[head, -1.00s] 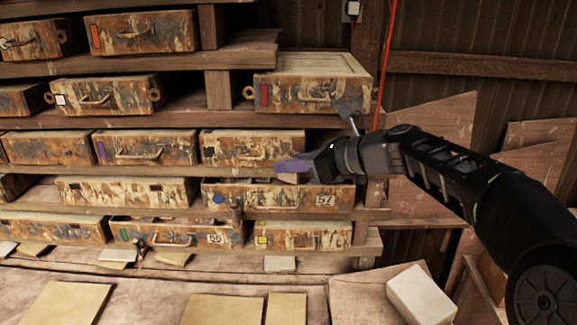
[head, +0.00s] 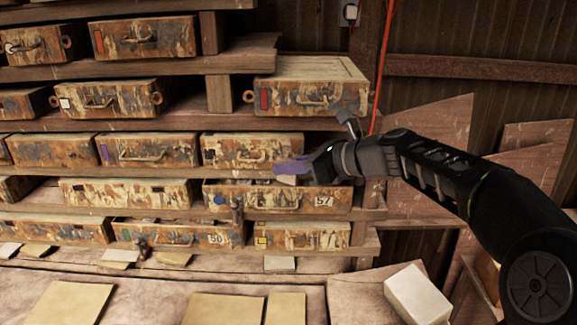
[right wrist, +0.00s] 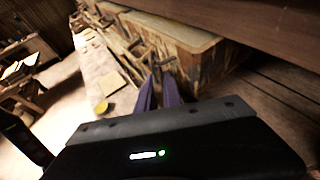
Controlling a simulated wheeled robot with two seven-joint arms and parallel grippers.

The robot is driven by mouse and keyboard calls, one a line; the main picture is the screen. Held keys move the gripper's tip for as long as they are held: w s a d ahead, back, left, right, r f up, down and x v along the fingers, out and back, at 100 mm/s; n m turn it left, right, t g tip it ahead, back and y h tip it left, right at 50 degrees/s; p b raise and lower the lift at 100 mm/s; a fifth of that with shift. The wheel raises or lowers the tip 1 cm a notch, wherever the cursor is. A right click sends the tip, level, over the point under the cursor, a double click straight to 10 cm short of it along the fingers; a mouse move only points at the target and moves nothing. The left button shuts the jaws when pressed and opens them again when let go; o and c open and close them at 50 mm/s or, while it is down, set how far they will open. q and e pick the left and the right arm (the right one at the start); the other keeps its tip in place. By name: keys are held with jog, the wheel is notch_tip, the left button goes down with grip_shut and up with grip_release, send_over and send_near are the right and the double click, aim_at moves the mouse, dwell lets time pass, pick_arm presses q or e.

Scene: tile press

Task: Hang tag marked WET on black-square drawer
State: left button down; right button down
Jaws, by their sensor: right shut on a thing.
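My right gripper (head: 288,168), with purple fingers, is shut on a small pale tag (head: 287,180) that shows just below the fingers. Any lettering on it is too small to read. The gripper is in front of the lower right part of a rusty drawer (head: 240,147) in the middle row, which has a dark square mark near its left edge and a handle partly behind the fingers. I cannot tell whether the tag touches the handle. In the right wrist view the purple fingers (right wrist: 158,92) point toward the drawer fronts. My left gripper is not in view.
A drawer with a blue mark and number 57 (head: 325,200) is just below the gripper. A red-marked drawer (head: 315,92) sticks out on the shelf above. A red cord (head: 383,70) hangs close to my right arm. Pale tiles (head: 222,309) and a white block (head: 418,295) lie in front.

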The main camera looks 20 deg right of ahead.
jog(key=c, duration=1.5)
grip_release()
jog(key=shift+d+f+h, duration=0.3)
jog(key=shift+d+f, duration=0.2)
jog(key=shift+o, duration=0.3)
jog(key=shift+s+d+r+b, duration=0.2)
jog(key=shift+d+b, duration=0.05)
jog(key=shift+b, duration=0.1)
jog(key=b+v, duration=0.1)
jog(key=v, duration=0.6)
jog(key=shift+a+r, duration=0.3)
jog(key=shift+a, duration=0.05)
jog(key=shift+s, duration=0.1)
